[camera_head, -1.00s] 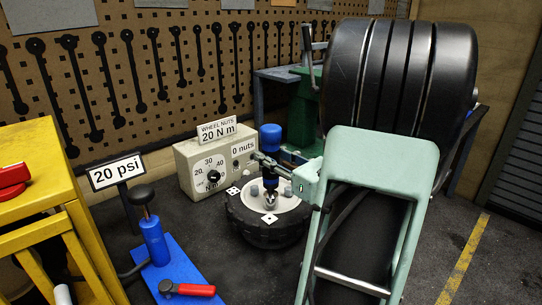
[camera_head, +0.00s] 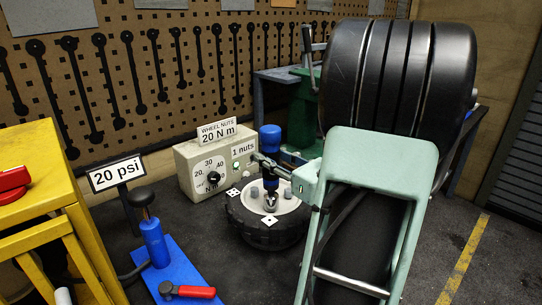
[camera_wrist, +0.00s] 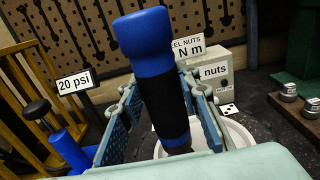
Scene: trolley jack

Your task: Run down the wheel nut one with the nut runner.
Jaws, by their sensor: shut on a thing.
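The nut runner (camera_head: 270,137) has a blue cap, a dark grip and a metal nose. It stands nearly upright over the wheel (camera_head: 262,236), its nose at the front of the pale hub beside the one-dot marker (camera_head: 268,221). Wheel nut one is hidden or not distinguishable under the nose. My gripper (camera_head: 273,168) is shut around the runner's dark grip. In the wrist view the runner (camera_wrist: 147,35) stands between my gripper's blue-padded fingers (camera_wrist: 163,110). Other grey nuts (camera_head: 255,191) show on the hub. The torque box (camera_head: 205,160) reads "1 nuts", with a pale green lamp lit.
A "20 psi" sign (camera_head: 117,173) and a blue foot pump (camera_head: 155,243) stand left of the wheel. A yellow stand (camera_head: 40,160) is at far left. A green machine (camera_head: 303,112) stands behind the wheel. Dark floor is clear in front of the wheel.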

